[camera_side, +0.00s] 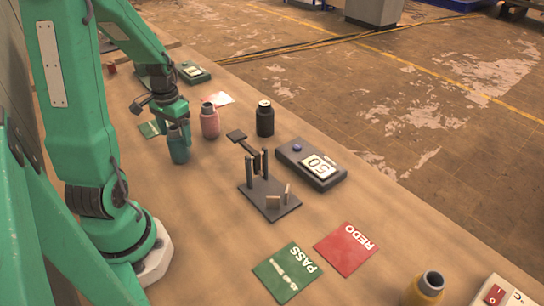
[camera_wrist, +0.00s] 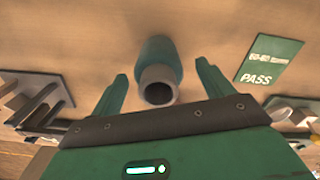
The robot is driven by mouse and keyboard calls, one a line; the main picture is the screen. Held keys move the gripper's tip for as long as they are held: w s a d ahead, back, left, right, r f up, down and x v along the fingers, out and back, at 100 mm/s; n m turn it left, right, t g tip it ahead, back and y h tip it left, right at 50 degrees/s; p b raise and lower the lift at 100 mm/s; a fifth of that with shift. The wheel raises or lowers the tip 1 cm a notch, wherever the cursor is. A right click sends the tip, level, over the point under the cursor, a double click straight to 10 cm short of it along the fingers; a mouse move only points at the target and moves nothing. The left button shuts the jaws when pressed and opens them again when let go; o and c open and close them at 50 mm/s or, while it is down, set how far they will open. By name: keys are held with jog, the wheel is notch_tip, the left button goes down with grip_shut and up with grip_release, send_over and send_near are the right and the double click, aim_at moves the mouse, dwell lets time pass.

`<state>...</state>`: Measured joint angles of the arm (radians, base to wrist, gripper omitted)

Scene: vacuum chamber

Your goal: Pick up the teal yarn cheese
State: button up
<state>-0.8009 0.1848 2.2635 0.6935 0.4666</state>
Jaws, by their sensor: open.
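The teal yarn cheese (camera_side: 178,150) stands upright on the bench in the side view, with a pale hollow top. My gripper (camera_side: 172,120) is directly above it, pointing down. In the wrist view the teal cheese (camera_wrist: 160,58) lies between the two green fingers of my gripper (camera_wrist: 162,72). The fingers are spread, with a visible gap on each side of the cheese. Whether the fingertips reach down beside it is hard to tell.
A pink cheese (camera_side: 209,122) stands close right of the teal one, and a black one (camera_side: 265,120) farther right. A dark stand (camera_side: 268,196), a display box (camera_side: 312,165), a green PASS card (camera_side: 288,272) and a red REDO card (camera_side: 346,248) lie nearer.

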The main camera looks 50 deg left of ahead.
jog(key=shift+f, duration=1.6)
jog(key=c, duration=1.1)
